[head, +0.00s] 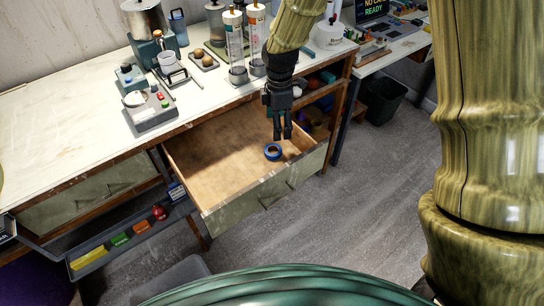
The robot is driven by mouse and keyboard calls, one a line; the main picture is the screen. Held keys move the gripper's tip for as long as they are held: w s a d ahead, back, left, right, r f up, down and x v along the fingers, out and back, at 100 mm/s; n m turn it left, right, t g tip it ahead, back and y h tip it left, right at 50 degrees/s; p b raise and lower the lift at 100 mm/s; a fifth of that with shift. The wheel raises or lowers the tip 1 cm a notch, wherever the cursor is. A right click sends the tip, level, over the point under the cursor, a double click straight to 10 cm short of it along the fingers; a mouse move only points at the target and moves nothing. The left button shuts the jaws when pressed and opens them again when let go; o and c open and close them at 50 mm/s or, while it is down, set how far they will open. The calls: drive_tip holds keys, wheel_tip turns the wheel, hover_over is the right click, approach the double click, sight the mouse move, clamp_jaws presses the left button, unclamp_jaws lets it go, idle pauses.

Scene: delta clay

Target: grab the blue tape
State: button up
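The blue tape (273,158) is a small ring lying flat in the open drawer (215,160), near its front right corner. My gripper (283,137) points down above the drawer, a little behind and to the right of the tape in the picture. Its two dark fingers are apart with nothing visible between them. The fingertips look close to the tape but do not appear to touch it; their exact height above the drawer floor is hard to tell.
The drawer's front panel (265,190) and side walls surround the tape; the rest of the drawer is bare. The white worktop (75,125) above holds a grey device (150,108), glass columns (235,48) and other equipment. A lower shelf with coloured items (120,238) is at left.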

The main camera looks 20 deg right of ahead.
hover_over(276, 153)
wheel_tip(276, 153, down, 5)
drive_tip(key=shift+f, duration=0.15)
drive_tip(key=shift+w+f+p, duration=0.1)
drive_tip(key=shift+f+p, duration=0.75)
drive_tip(key=shift+f, duration=2.1)
drive_tip(key=shift+c, duration=0.4)
drive_tip(key=c, duration=0.9)
